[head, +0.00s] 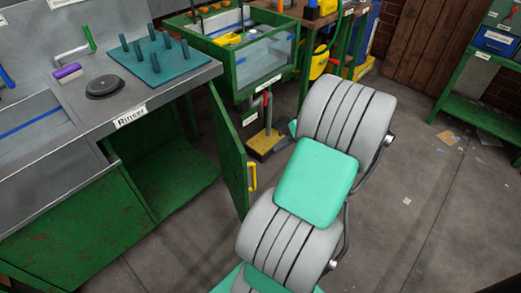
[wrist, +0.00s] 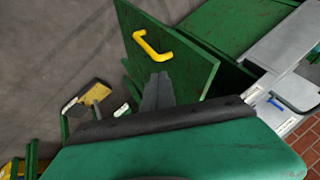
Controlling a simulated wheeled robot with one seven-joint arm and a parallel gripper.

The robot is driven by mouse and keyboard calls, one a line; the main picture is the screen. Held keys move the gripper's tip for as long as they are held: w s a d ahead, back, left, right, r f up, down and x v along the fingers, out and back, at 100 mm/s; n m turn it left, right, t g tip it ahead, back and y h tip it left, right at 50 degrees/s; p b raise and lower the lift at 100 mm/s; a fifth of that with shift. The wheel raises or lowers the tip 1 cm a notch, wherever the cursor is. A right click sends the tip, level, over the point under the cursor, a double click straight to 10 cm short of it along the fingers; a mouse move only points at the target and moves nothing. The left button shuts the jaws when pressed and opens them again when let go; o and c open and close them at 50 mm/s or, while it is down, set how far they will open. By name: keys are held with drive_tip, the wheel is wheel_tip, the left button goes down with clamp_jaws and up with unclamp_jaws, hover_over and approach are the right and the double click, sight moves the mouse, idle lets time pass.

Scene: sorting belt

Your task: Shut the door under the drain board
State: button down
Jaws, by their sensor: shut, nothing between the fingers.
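The green door (head: 228,150) under the drain board stands open, swung out from the counter toward the floor at its right. Its yellow handle (head: 252,178) is on the side facing right. The drain board with teal pegs (head: 153,58) sits on the counter above the open cabinet (head: 170,170). In the wrist view the door (wrist: 190,70) and its yellow handle (wrist: 152,46) lie just beyond my gripper (wrist: 158,78). My gripper is shut and empty, overlapping the door's lower edge in the picture. I cannot tell whether it touches. My arm hides my gripper in the head view.
The counter (head: 128,108) carries a "Rinser" label, a black disc and a purple brush. A green tank with a clear front (head: 265,62) stands behind the door, with a yellow-based item (head: 265,142) on the floor below. Floor (head: 410,200) at the right is mostly clear.

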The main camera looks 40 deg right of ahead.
drive_tip(key=w+a+f+b, duration=0.1)
drive_tip(key=w+a+f, duration=0.5)
drive_tip(key=f, duration=0.1)
drive_tip(key=shift+w+a, duration=0.25)
drive_tip(key=shift+a, duration=0.1)
drive_tip(key=shift+f, duration=0.1)
